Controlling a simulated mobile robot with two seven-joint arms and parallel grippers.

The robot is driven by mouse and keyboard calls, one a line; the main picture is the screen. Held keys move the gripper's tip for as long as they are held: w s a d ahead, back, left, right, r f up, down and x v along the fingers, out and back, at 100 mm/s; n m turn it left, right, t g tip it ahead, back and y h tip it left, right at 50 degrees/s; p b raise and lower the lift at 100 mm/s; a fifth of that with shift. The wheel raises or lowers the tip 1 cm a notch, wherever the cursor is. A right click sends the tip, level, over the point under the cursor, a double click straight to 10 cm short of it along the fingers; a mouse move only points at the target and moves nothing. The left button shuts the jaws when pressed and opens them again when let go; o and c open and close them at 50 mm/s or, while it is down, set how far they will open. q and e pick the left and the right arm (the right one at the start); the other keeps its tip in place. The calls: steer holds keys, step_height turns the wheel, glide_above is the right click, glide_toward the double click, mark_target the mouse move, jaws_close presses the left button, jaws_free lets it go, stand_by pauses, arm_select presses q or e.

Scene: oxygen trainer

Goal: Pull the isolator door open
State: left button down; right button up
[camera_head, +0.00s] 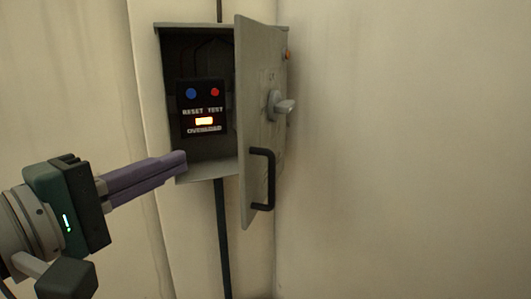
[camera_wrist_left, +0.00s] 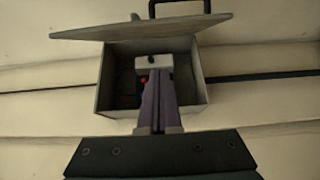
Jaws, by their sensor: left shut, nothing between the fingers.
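My right gripper is in neither view.
A dark conduit (camera_head: 223,240) runs below the box. The wall to the right is bare.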

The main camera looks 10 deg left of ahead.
arm_select(q)
steer(key=w+d, duration=0.2)
steer(key=d, duration=0.1)
steer(key=w+d, duration=0.1)
steer(key=d, duration=0.1)
steer(key=shift+d, duration=0.1)
steer(key=shift+p, duration=0.3)
